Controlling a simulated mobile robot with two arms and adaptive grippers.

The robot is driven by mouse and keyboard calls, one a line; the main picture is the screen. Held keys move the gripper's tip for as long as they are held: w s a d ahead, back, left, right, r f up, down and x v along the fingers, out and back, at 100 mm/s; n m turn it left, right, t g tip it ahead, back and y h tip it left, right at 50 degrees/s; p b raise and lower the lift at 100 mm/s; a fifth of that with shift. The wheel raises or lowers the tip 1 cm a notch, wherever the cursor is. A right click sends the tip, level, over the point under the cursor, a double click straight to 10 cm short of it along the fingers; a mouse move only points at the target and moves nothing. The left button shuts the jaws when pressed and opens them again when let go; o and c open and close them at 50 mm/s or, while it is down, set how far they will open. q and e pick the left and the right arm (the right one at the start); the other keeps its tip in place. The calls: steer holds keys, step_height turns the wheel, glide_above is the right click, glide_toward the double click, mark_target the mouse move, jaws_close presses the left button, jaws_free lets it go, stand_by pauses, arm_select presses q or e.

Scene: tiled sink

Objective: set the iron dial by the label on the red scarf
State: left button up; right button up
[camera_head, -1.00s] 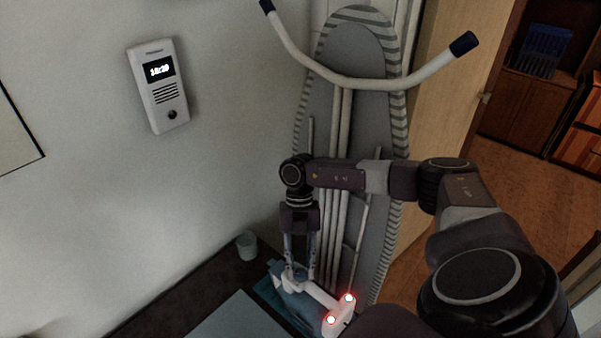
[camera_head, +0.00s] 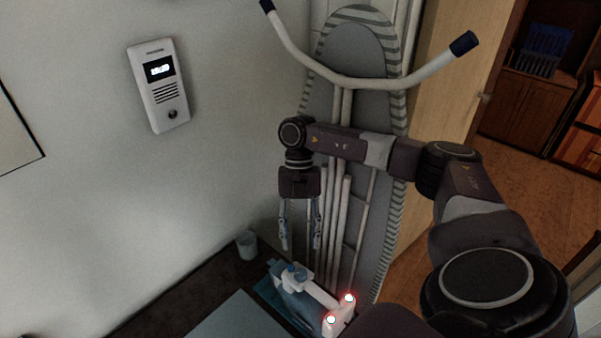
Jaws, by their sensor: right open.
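The iron (camera_head: 318,295) sits on the dark surface at the bottom centre, white and blue-grey, with two red-glowing lights at its near end. A small blue dial (camera_head: 291,270) shows on its far end; its setting is too small to read. My right gripper (camera_head: 300,246) points down above the dial, apart from it, with its fingers open and empty. My left gripper is not in view. No red scarf or label shows.
A folded ironing board (camera_head: 357,60) stands behind my right arm. A small grey cup (camera_head: 247,245) stands left of the iron, by the wall. A white intercom (camera_head: 159,86) hangs on the wall. A flat grey-blue item (camera_head: 240,318) lies in front.

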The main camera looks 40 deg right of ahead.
mark_target(301, 272)
steer(key=shift+v, duration=1.7)
steer(key=shift+f, duration=0.1)
steer(key=s+f+n, duration=0.1)
steer(key=n, duration=0.2)
steer(key=s+a+f+n+h, duration=0.1)
steer(key=n, duration=0.2)
steer(key=s+a+f+n+t, duration=0.1)
steer(key=n, duration=0.1)
steer(key=shift+a+f+n+h, duration=0.15)
steer(key=shift+a+n+h, duration=0.1)
steer(key=shift+n+h, duration=0.15)
steer(key=n, duration=0.1)
steer(key=n+t, duration=0.1)
steer(key=n, duration=0.1)
steer(key=shift+s+a+f+n+h, duration=0.1)
steer(key=shift+s+a+n+h, duration=0.25)
steer(key=shift+a+n+h, duration=0.05)
steer(key=n, duration=0.1)
steer(key=n+t, duration=0.1)
steer(key=shift+s+a+n, duration=0.15)
steer(key=shift+s+n, duration=0.05)
steer(key=shift+n, duration=0.1)
step_height(301, 272, down, 6)
steer(key=p, duration=0.2)
steer(key=shift+f+p, duration=0.2)
steer(key=shift+p, duration=0.1)
steer(key=shift+f, duration=0.65)
